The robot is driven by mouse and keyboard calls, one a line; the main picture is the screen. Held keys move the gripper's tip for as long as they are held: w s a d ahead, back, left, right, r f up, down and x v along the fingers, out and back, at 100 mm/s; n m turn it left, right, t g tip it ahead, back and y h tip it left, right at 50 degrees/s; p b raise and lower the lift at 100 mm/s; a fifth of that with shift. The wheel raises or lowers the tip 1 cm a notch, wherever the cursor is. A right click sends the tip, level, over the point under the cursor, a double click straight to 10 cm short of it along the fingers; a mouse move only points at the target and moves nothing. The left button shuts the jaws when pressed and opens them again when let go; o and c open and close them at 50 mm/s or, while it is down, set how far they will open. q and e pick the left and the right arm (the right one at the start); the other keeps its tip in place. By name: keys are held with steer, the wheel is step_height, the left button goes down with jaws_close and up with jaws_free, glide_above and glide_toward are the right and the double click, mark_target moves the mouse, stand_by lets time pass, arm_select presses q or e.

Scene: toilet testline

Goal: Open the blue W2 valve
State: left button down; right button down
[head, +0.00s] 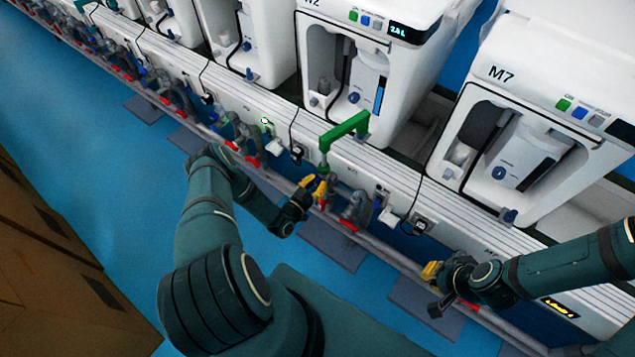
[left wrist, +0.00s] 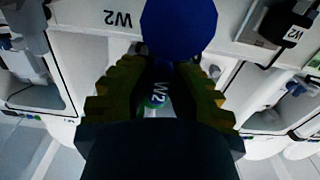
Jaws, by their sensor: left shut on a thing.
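My left gripper (head: 312,190) is at the pipe line below the W2 machine, beside the lower end of a green pipe. In the left wrist view its yellow-padded fingers (left wrist: 157,88) are closed around a dark blue handle marked W2 (left wrist: 159,72), the blue W2 valve. A round blue part (left wrist: 180,25) shows just beyond the fingertips. In the head view the gripper hides the valve. My right gripper (head: 434,285) is at the pipe line below M7, apart from the W2 valve; its finger opening is unclear.
A green angled pipe (head: 345,130) rises in front of the W2 machine (head: 365,60). The M7 machine (head: 540,120) stands to the right. A grey pipe with red handles (head: 350,226) runs along the line. Blue floor (head: 75,170) is open at left, beside brown boxes (head: 60,270).

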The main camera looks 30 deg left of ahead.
arm_select(q)
steer(key=shift+w, duration=0.1)
steer(key=c, duration=0.9)
jaws_free()
steer(key=s, duration=1.2)
steer(key=shift+a, duration=0.45)
